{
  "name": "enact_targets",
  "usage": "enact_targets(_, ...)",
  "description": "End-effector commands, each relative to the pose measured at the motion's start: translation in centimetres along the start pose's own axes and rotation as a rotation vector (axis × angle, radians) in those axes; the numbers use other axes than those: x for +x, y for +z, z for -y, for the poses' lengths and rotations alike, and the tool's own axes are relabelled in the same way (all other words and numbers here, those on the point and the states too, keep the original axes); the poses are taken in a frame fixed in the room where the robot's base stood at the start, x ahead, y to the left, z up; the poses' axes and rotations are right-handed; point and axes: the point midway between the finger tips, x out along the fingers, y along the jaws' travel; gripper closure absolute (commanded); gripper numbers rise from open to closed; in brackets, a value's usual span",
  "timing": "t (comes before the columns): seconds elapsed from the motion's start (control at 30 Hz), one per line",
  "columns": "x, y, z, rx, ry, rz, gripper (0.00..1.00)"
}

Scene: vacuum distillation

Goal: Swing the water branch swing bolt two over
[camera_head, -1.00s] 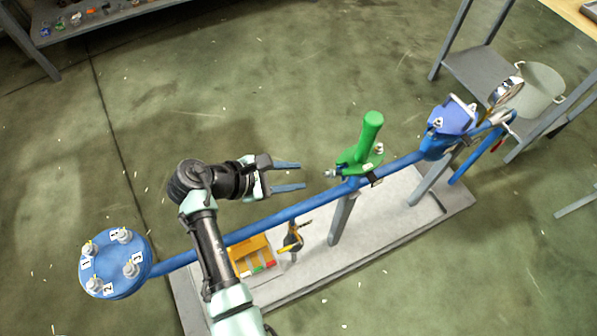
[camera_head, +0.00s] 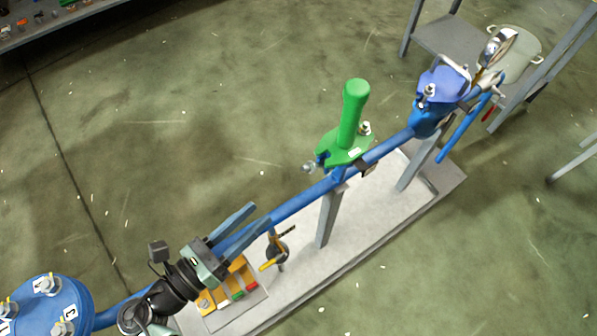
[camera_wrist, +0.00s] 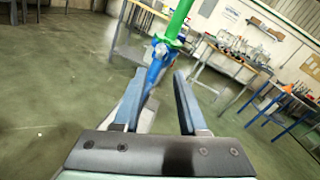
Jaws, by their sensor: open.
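The green branch fitting (camera_head: 350,130) stands on the blue pipe in the head view, with an upright green cylinder above a flange. One swing bolt (camera_head: 308,167) juts out at the flange's left, and another bolt (camera_head: 365,128) shows at its right. I cannot read which is number two. My gripper (camera_head: 262,214) is open and empty, lower left of the fitting, its fingers pointing up and right towards it. In the wrist view, the green fitting (camera_wrist: 178,22) appears beyond my open fingers (camera_wrist: 159,75), apart from them. Its bolts are too small to tell there.
The blue pipe (camera_head: 300,201) runs close beside my fingers. A yellow tray (camera_head: 228,288) and a small valve (camera_head: 277,252) sit below. A blue capped fitting (camera_head: 440,95) and gauge (camera_head: 497,46) are at upper right.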

Motion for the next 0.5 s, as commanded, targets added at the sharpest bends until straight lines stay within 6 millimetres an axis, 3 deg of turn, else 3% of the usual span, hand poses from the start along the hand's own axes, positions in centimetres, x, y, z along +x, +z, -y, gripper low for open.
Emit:
enact_targets(0.17, 2.4, 0.1, 0.1, 0.001, -0.006, -0.001, 0.58)
enact_targets(0.5, 9.4, 0.0, 0.1, 0.004, -0.004, -0.001, 0.58)
